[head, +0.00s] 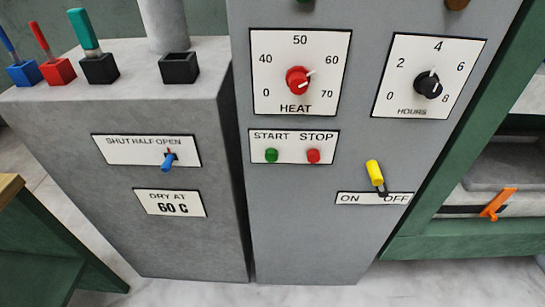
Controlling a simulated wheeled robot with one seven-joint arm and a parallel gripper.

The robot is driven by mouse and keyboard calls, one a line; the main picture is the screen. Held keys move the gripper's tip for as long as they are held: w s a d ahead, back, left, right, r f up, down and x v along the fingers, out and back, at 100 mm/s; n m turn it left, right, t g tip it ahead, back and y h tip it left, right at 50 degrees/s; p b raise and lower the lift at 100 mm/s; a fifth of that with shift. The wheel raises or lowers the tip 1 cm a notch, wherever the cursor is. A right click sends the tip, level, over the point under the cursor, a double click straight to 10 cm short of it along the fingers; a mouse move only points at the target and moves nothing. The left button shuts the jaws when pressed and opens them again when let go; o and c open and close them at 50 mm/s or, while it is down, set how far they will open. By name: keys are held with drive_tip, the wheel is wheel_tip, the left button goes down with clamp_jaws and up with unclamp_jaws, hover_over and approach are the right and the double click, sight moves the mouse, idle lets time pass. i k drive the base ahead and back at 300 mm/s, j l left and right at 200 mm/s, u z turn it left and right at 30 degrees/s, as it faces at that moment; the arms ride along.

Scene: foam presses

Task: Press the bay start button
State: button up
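In the head view, a grey control panel (300,220) stands in the middle. Its START/STOP plate (293,146) carries a green button (271,156) under START and a red button (313,156) under STOP. Above it is the HEAT dial (297,80), a red knob with its white pointer toward 60. Below, a yellow-handled switch (375,173) sits over the ON/OFF plate (374,198), tilted up and left. My gripper is not in view.
A grey cabinet (190,240) at left has a blue lever (169,162) under SHUT HALF OPEN and a DRY AT 60 C plate (170,203). Blue, red and black holders stand on top, with handled tools. A green frame (450,215) with an orange handle (497,204) is at right.

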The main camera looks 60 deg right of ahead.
sight(271, 154)
drive_tip(key=z, duration=2.15)
